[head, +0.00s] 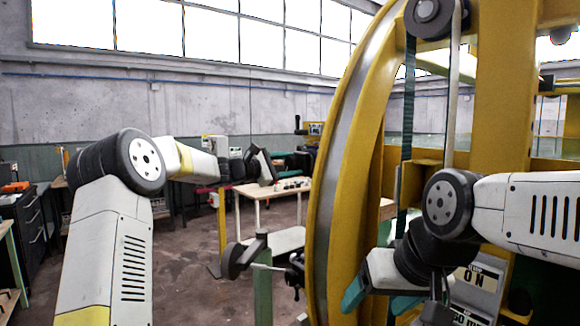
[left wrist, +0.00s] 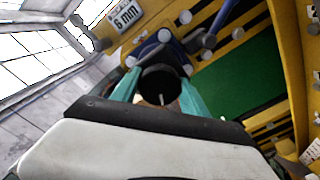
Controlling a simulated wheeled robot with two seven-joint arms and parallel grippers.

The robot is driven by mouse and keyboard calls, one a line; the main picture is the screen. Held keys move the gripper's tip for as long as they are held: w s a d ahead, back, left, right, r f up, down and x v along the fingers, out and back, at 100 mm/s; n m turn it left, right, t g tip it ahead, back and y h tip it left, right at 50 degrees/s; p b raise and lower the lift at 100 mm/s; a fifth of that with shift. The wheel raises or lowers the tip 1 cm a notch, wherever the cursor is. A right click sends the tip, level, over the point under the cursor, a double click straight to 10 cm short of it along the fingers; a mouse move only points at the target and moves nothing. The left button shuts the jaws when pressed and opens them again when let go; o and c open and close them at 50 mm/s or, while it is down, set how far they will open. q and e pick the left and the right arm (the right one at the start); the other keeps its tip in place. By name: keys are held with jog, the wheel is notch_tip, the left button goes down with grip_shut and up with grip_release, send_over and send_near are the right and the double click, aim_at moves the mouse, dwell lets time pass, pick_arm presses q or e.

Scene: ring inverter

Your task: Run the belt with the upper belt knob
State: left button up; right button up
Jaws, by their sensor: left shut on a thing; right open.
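In the left wrist view, a round black knob (left wrist: 160,77) on a blue mount sits between the two teal fingers of my left gripper (left wrist: 160,88). The fingers are shut on it, one at each side. A pale pin or mark shows on the knob's near side. A green belt-like surface (left wrist: 248,78) lies beside it within yellow framing. In the head view the left arm reaches forward, left of the yellow ring (head: 330,200); its fingers and the knob cannot be made out there. My right gripper (head: 378,300) is open, its teal fingers apart, before the ring's lower right.
A "6 mm" sign (left wrist: 125,16) is on the yellow panel near the knob. A dark strap (head: 408,130) hangs right of the ring. A wooden table (head: 265,193) stands behind; floor at left is open.

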pick_arm(q)
jog(key=n, duration=1.1)
jog(key=shift+w+n, duration=0.1)
jog(key=shift+n, duration=2)
jog(key=o, duration=1.4)
jog(key=shift+c, duration=0.2)
jog(key=v, duration=0.8)
